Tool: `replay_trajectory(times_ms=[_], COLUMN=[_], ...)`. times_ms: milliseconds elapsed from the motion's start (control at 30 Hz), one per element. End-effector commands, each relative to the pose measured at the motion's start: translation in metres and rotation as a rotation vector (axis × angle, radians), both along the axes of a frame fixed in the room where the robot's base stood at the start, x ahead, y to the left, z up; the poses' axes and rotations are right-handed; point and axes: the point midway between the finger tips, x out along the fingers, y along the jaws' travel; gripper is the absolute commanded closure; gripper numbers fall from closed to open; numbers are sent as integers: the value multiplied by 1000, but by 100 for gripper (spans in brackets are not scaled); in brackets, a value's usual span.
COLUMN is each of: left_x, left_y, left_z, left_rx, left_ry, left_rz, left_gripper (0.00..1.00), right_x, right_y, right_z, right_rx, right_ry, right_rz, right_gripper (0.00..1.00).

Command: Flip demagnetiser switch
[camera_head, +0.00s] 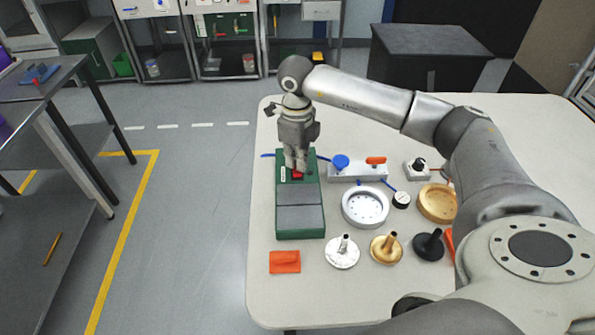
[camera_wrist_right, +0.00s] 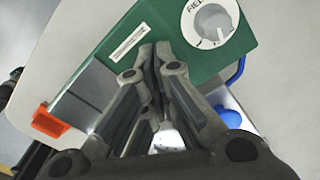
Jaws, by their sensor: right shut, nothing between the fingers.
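The demagnetiser is a green box (camera_head: 313,229) with grey top plates, on the left part of the white table. A small red switch (camera_head: 297,174) shows on its top in the head view, right at my right gripper's fingertips. My right gripper (camera_head: 297,168) points down over the box, shut and empty. In the right wrist view the shut fingertips (camera_wrist_right: 155,48) are over the green box (camera_wrist_right: 185,45), beside a white label and a grey dial (camera_wrist_right: 213,24) marked FIELD. The switch is hidden behind the fingers there, and I cannot tell whether they touch it. My left gripper is not in view.
Right of the box are a grey block with a blue knob (camera_head: 341,161), a silver ring housing (camera_head: 365,207) and a brass one (camera_head: 437,203). Several stemmed discs (camera_head: 342,252) stand in front. An orange block (camera_head: 285,262) lies near the table's front left. The far right is clear.

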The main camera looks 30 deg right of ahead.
Motion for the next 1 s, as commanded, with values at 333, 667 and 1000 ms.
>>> replay_trajectory(times_ms=[333, 667, 1000], left_x=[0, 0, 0], left_y=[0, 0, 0], left_z=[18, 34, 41], left_rx=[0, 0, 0], left_ry=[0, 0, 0], left_rz=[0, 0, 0], left_gripper=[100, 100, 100], right_x=[0, 0, 0], right_y=[0, 0, 0], right_z=[29, 55, 69], right_rx=[0, 1, 0], right_ry=[-1, -3, 0], right_rz=[0, 0, 0], right_gripper=[100, 100, 100])
